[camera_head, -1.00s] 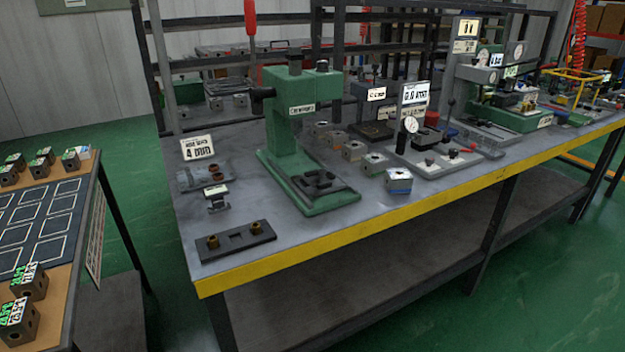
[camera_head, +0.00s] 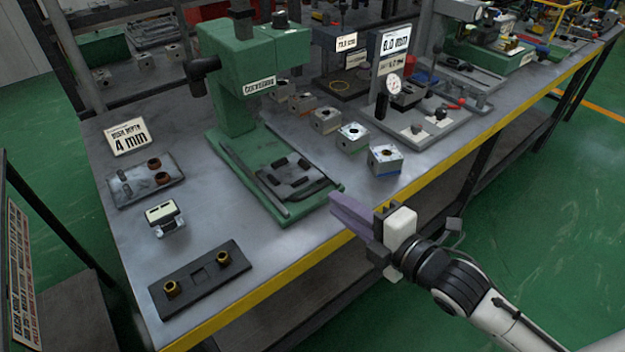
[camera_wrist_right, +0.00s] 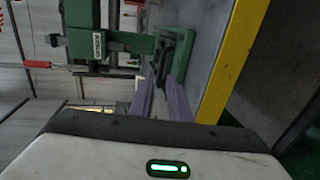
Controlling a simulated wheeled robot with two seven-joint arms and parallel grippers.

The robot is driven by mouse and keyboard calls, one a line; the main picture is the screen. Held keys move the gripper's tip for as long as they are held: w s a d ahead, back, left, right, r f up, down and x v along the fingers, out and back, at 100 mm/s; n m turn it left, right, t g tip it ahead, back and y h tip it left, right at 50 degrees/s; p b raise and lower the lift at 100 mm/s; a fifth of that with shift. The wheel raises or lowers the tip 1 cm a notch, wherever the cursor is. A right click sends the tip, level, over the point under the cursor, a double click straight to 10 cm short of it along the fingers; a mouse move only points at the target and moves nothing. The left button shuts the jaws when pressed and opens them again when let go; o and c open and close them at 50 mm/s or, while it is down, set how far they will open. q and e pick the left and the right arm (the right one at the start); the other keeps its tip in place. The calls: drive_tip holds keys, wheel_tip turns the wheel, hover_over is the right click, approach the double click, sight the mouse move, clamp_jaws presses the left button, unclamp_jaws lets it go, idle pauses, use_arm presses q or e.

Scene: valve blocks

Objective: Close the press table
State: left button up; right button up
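The green press (camera_head: 235,95) stands on the grey workbench. Its table (camera_head: 285,183), a dark plate with small dark blocks on it, lies on the green base in front of the column, toward the yellow bench edge. My right gripper (camera_head: 343,212) has purple fingers and is just in front of the base's front right corner, over the yellow edge, apart from the table as far as I can tell. In the right wrist view, the two fingers (camera_wrist_right: 160,95) have a gap between them, pointing toward the press (camera_wrist_right: 85,42). My left gripper is not in view.
Several grey valve blocks (camera_head: 384,160) stand right of the press. A dark plate with two brass fittings (camera_head: 202,280) lies at the front left. A "4 mm" sign (camera_head: 128,137) stands farther back. A dial gauge stand (camera_head: 425,128) is to the right.

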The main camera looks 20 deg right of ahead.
sight(318, 190)
drive_tip(key=x, duration=0.8)
drive_tip(key=shift+w+a+f, duration=0.1)
drive_tip(key=shift+w, duration=0.15)
clamp_jaws()
